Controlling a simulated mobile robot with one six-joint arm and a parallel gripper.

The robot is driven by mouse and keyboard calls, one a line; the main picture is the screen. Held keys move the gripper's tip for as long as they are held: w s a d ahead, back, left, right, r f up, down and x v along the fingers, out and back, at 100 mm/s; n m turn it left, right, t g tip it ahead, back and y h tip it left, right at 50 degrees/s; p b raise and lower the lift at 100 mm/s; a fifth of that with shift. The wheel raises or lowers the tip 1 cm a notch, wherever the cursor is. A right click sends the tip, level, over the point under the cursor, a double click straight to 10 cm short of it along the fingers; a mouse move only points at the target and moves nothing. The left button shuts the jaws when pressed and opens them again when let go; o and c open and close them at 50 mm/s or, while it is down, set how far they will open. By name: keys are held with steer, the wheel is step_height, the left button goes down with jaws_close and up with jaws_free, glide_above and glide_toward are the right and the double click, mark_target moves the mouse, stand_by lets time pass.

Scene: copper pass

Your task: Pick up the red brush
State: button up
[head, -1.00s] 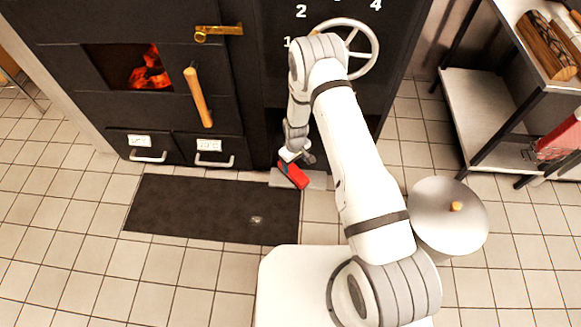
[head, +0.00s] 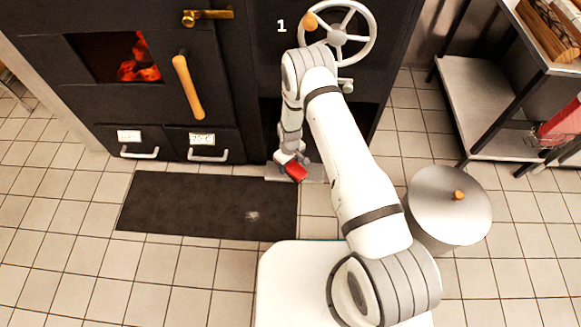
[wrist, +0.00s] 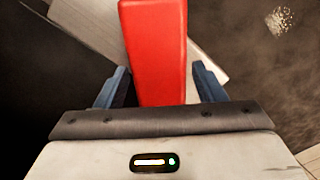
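The red brush (head: 296,172) is at the foot of the black stove, by a pale flat slab. In the wrist view its red body (wrist: 157,45) runs from the top edge down between my fingers. My gripper (head: 290,163) is directly over it in the head view and hides part of it. In the wrist view my gripper (wrist: 161,85) is open, with one blue-grey finger on each side of the brush and a gap on both sides. The brush's far end is cut off, and I see no bristles.
The black stove (head: 235,90) with its wooden-handled door and handwheel (head: 338,38) stands close behind the gripper. A dark mat (head: 205,207) lies at left. A lidded metal bin (head: 447,208) and a metal shelf (head: 490,105) stand at right. Tiled floor is clear at lower left.

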steer(key=c, duration=1)
steer(key=shift+r, duration=0.15)
steer(key=shift+s+d+r+p, duration=0.1)
steer(key=shift+d+r+p, duration=0.05)
steer(key=shift+r+p, duration=0.5)
step_height(320, 180, up, 6)
steer(key=p, duration=0.2)
steer(key=shift+f+p, duration=0.25)
steer(key=shift+p, duration=0.05)
steer(key=s+d+p, duration=0.1)
steer(key=s+d, duration=0.3)
steer(key=d, duration=0.1)
steer(key=s+d+p, duration=0.2)
steer(key=s+d, duration=0.2)
steer(key=s+d+p, duration=0.1)
steer(key=s+d, duration=0.4)
steer(key=shift+d, duration=0.35)
